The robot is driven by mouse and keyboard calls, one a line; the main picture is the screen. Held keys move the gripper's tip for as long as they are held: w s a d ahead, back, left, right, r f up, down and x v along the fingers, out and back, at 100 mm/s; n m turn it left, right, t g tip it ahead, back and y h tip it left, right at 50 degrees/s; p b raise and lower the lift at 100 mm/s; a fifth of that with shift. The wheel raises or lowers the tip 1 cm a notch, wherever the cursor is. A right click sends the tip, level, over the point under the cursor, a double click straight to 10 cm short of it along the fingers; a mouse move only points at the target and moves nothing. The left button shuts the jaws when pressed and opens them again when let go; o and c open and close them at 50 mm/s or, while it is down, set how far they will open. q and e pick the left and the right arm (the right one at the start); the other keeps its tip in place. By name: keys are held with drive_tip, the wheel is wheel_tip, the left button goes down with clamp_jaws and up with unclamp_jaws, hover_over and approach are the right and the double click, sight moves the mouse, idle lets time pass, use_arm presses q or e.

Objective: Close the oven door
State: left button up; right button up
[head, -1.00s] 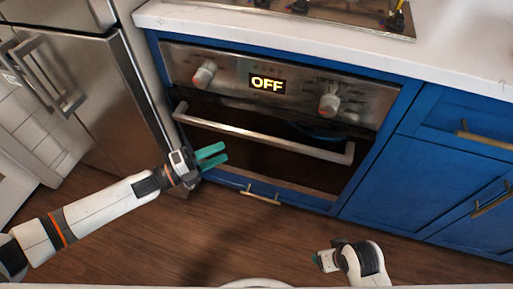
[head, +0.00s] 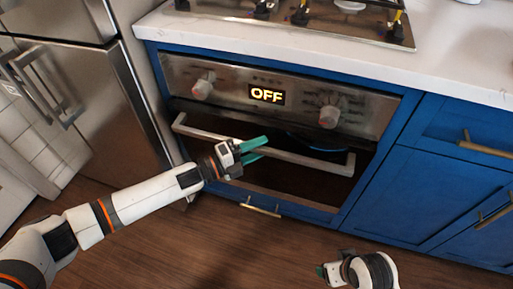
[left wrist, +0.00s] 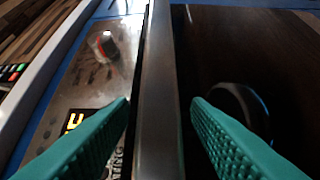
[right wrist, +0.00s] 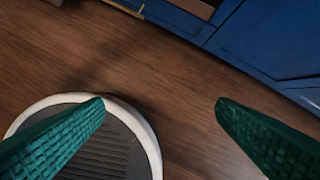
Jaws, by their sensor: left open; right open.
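The oven door (head: 285,183) is dark with a long metal handle (head: 310,162). It stands slightly ajar, with a dark gap under the control panel through which a blue curved shape shows. My left gripper (head: 266,146) is open at the middle of the handle. In the left wrist view the handle (left wrist: 158,90) runs between the two open teal fingers (left wrist: 160,110); I cannot tell whether they touch it. My right gripper (head: 321,271) is open, low over the floor in front of the oven; the right wrist view shows its fingers (right wrist: 160,105) apart and empty.
The control panel (head: 230,88) has two knobs and a lit OFF display. A white countertop (head: 300,50) with a cooktop lies above. Blue cabinets (head: 400,180) stand to the right, a steel fridge (head: 95,100) to the left. The wooden floor (head: 230,245) in front is clear.

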sight(269, 133)
use_arm(q)
drive_tip(key=c, duration=0.9)
drive_tip(key=shift+w, duration=0.1)
clamp_jaws()
drive_tip(key=w, duration=0.1)
drive_tip(key=w+b, duration=0.1)
drive_tip(key=d, duration=0.1)
drive_tip(key=shift+w+r, duration=0.25)
drive_tip(key=shift+w, duration=0.15)
drive_tip(key=shift+w+a+r, duration=0.1)
drive_tip(key=shift+r, duration=0.15)
use_arm(e)
drive_tip(key=v, duration=0.4)
drive_tip(key=shift+s+r, duration=0.15)
drive_tip(key=shift+r, duration=0.25)
